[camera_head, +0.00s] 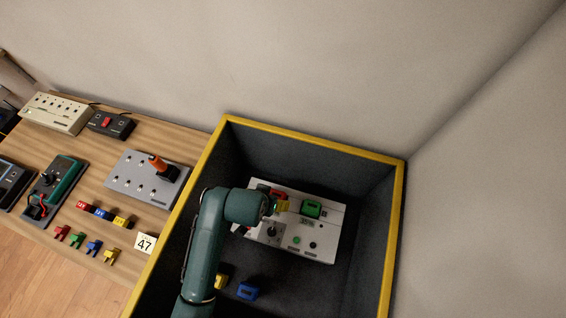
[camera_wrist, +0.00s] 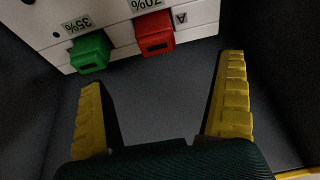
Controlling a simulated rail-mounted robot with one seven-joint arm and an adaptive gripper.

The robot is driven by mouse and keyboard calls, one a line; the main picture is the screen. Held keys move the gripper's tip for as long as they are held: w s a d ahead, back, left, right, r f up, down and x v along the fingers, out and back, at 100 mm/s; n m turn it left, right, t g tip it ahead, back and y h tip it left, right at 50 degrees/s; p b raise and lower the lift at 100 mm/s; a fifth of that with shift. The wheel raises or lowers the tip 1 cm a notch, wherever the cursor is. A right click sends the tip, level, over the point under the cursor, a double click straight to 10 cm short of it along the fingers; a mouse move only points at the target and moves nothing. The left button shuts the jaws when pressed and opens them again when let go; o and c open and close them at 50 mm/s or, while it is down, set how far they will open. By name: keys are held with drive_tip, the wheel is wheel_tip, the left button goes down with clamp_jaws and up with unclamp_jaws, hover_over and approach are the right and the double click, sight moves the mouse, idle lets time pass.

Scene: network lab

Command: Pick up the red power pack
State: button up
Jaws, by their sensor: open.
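The red power pack (camera_wrist: 155,35) sits at the edge of a white panel box (camera_wrist: 112,32), under a "70%" label, in the wrist view. In the head view a bit of red (camera_head: 278,194) shows behind my gripper (camera_head: 281,206), mostly hidden. A green pack (camera_wrist: 90,53) sits left of it under a "35%" label; it also shows in the head view (camera_head: 312,208). My gripper (camera_wrist: 160,80) is open and empty, its yellow fingers wide apart. The red pack is ahead of the fingertips, roughly between their lines and apart from both.
The panel box lies in a dark bin with a yellow rim (camera_head: 310,138). A blue pack (camera_head: 247,291) and a yellow pack (camera_head: 221,281) lie on the bin floor near my arm. A wooden bench (camera_head: 120,180) with devices and small coloured parts stands to the left.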

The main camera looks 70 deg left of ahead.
drive_tip(key=b+x, duration=0.3)
drive_tip(key=x, duration=0.5)
drive_tip(key=shift+w+a+f, duration=0.2)
drive_tip(key=shift+a+f, duration=0.05)
drive_tip(key=b+x, duration=0.1)
drive_tip(key=x, duration=0.2)
drive_tip(key=b+x, duration=0.1)
drive_tip(key=x, duration=0.1)
drive_tip(key=shift+w+d+f+b, duration=0.1)
drive_tip(key=shift+w+f+b, duration=0.05)
drive_tip(key=shift+w+b, duration=0.2)
drive_tip(key=c, duration=1.3)
wheel_tip(320, 180, up, 10)
drive_tip(key=p, duration=0.4)
drive_tip(key=shift+c, duration=0.3)
